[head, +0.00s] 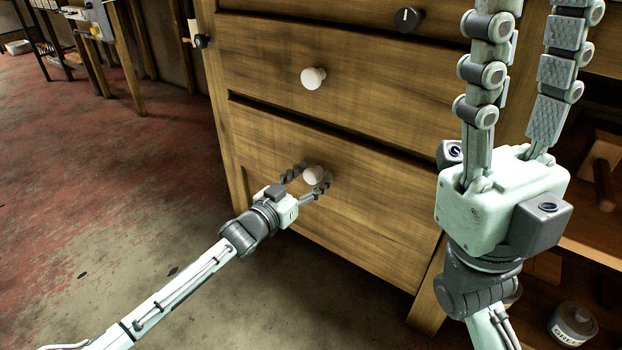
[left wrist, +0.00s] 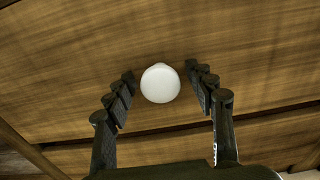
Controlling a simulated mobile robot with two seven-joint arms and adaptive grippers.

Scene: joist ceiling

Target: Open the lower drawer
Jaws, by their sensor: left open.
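The lower drawer (head: 375,212) is a wide wooden front low in the cabinet, and it looks shut. Its white round knob (head: 313,174) sits between the fingers of my left gripper (head: 307,180). In the left wrist view the knob (left wrist: 160,83) lies between the two dark fingertips (left wrist: 161,80), with a gap on each side. My left gripper is open and holds nothing. My right gripper (head: 532,25) is raised close to the camera at the right, fingers pointing up and apart. Its fingertips reach the top picture edge, and nothing shows between the visible finger parts.
An upper drawer (head: 400,85) with a white knob (head: 314,78) is above, also shut. A black knob (head: 408,19) is higher up. Open shelves with a labelled jar (head: 573,323) are at the lower right. The red-grey floor (head: 110,190) at left is clear.

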